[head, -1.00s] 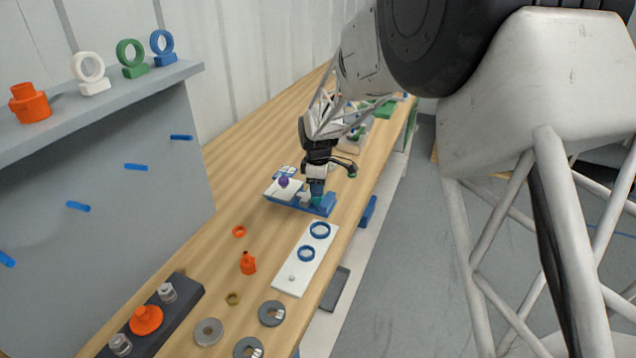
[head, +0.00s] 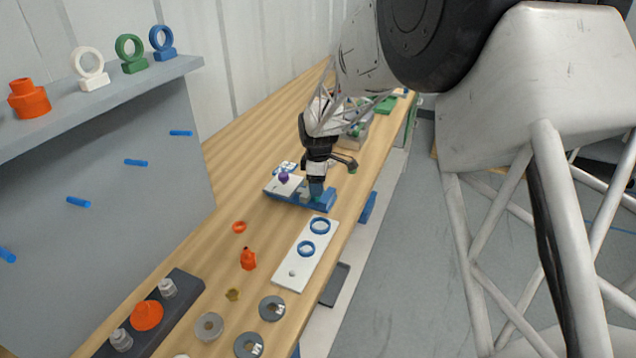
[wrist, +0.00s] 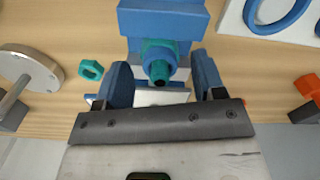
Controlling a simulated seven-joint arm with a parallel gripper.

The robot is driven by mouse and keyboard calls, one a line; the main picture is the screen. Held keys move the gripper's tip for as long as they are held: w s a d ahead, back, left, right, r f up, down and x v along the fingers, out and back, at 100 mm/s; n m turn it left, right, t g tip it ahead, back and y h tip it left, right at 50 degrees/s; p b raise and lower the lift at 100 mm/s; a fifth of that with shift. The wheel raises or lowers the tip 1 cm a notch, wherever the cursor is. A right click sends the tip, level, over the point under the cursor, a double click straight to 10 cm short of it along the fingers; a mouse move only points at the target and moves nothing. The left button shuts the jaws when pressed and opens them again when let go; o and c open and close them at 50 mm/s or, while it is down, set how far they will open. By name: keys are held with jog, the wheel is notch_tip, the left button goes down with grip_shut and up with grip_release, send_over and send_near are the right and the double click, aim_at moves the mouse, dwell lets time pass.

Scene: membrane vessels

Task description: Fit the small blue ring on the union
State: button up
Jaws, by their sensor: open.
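The union (wrist: 160,70) shows in the wrist view as a teal threaded end pointing toward me, in front of a blue holder (wrist: 165,20). A small blue ring (wrist: 150,49) sits around the teal end; I cannot tell how far on it is. My gripper (wrist: 162,88) is open, with one blue finger on each side of the union and ring, and a gap shows on both sides. In the head view my gripper (head: 317,192) is over the blue holder (head: 325,204), hiding most of the union.
A white plate (head: 288,281) nearer the camera carries two larger blue rings (head: 320,226) and a bare peg (head: 292,273). A teal nut (wrist: 91,69) lies left of my fingers. A grey panel (head: 110,190) stands at left.

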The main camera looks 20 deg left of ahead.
jog(key=shift+r, duration=0.1)
jog(key=shift+r, duration=3.8)
jog(key=shift+d+r, duration=0.2)
jog(key=shift+d, duration=0.1)
jog(key=s+d+r+m, duration=0.3)
jog(key=s+d+r, duration=0.15)
jog(key=d, duration=0.65)
jog(key=s+d+r+m+t, duration=0.1)
jog(key=s+d+r+m, duration=0.35)
jog(key=d, duration=0.55)
jog(key=s+d+r+m, duration=0.3)
jog(key=d+r, duration=0.2)
jog(key=d, duration=0.6)
jog(key=s+d+f+m, duration=0.1)
jog(key=s+d+m, duration=0.4)
jog(key=s+d, duration=0.4)
jog(key=s+d+f+m+t, duration=0.1)
jog(key=s+d+m, duration=0.4)
jog(key=s+d, duration=0.4)
jog(key=s, duration=0.7)
jog(key=shift+s+d+m+t, duration=0.25)
jog(key=shift+d+m+t, duration=0.05)
jog(key=shift+d+m, duration=0.05)
